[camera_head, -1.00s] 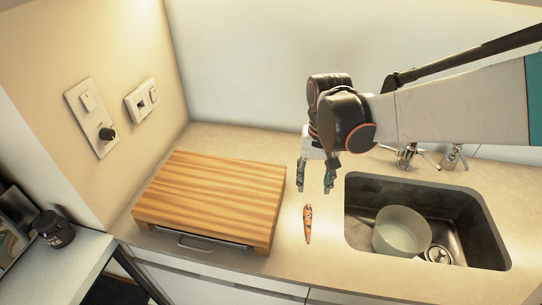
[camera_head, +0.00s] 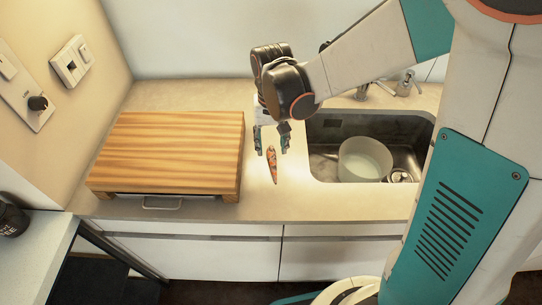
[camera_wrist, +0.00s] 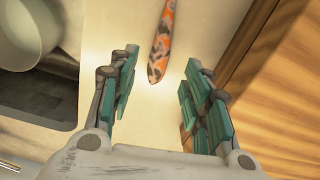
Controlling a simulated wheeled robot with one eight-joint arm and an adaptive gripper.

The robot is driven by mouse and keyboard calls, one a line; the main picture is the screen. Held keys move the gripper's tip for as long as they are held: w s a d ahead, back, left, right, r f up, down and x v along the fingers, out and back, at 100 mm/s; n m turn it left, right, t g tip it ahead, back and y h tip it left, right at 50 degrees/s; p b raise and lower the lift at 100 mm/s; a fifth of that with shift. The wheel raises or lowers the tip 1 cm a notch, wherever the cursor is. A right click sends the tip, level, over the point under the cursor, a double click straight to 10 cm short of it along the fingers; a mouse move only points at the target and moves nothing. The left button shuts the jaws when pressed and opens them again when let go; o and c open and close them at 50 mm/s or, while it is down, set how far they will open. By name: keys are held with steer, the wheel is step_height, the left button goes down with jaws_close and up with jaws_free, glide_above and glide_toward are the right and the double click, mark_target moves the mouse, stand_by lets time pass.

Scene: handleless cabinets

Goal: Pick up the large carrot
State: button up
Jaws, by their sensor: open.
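The carrot (camera_head: 272,164) is orange with dark blotches and lies on the countertop between the cutting board and the sink. In the wrist view the carrot (camera_wrist: 161,45) points lengthwise toward my gripper, with its near tip just ahead of the gap between the fingers. Its far end runs out of the top of that view. My gripper (camera_head: 271,146) is open, pointing down above the counter at the carrot's far end. In the wrist view my gripper (camera_wrist: 156,98) has a teal-padded finger on each side and nothing between them. I cannot tell its exact height above the counter.
A thick wooden cutting board (camera_head: 175,150) stands left of the carrot. The sink (camera_head: 325,160) with a pale bowl (camera_head: 364,160) in it lies to the right, near a faucet (camera_head: 362,90). The strip of counter (camera_head: 262,205) in front of the carrot is clear.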

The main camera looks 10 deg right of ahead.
mark_target(272, 156)
step_height(272, 156, down, 5)
steer(key=shift+s+r+b, duration=0.1)
steer(key=shift+b, duration=0.95)
jaws_close()
